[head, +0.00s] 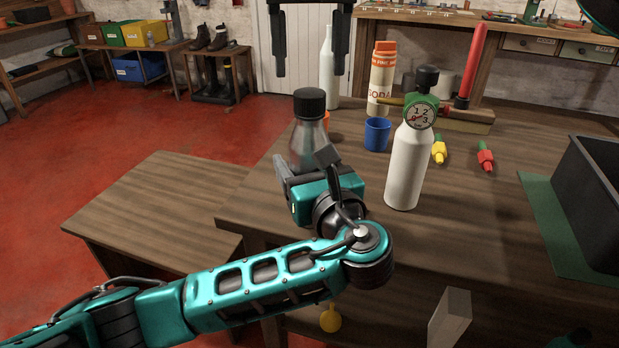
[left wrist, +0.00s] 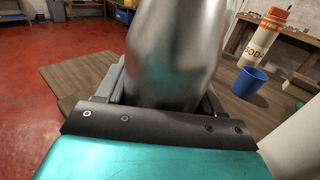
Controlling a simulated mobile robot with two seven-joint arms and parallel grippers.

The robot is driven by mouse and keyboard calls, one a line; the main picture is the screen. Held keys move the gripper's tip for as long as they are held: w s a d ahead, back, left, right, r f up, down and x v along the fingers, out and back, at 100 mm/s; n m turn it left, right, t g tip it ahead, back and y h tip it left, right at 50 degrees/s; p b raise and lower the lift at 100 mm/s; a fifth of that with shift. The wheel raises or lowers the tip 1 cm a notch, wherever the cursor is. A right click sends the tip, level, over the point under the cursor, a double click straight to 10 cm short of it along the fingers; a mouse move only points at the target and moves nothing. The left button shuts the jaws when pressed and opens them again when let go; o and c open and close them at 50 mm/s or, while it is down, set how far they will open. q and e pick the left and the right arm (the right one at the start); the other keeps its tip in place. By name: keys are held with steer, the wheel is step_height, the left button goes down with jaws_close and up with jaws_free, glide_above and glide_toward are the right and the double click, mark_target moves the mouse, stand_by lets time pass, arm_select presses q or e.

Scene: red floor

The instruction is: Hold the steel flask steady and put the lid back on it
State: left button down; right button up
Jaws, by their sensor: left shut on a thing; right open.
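The steel flask (head: 308,136) stands upright near the left part of the wooden table, its lower part hidden behind my left gripper. The black lid (head: 310,102) sits on top of the flask's neck; I cannot tell how tightly. My left gripper (head: 305,168) is shut around the flask body. In the left wrist view the shiny flask (left wrist: 172,55) fills the space between its fingers, its top out of frame. My right gripper (head: 309,72) is open and empty, its two fingers pointing down just above the lid, apart from it.
A white bottle with a gauge (head: 408,165) stands right of my left gripper. A blue cup (head: 377,134), a soda bottle (head: 382,80) and a tall white bottle (head: 327,70) are behind. A dark bin (head: 592,190) stands at the right.

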mark_target(309, 92)
steer(key=n, duration=0.2)
steer(key=r+n, duration=0.1)
steer(key=n, duration=0.3)
steer(key=shift+r, duration=0.35)
steer(key=n, duration=0.2)
steer(key=r+n, duration=0.1)
steer(key=n, duration=0.4)
steer(key=shift+r, duration=0.35)
steer(key=shift+f, duration=0.1)
steer(key=shift+f, duration=3.95)
steer(key=c, duration=1.1)
steer(key=shift+o, duration=0.2)
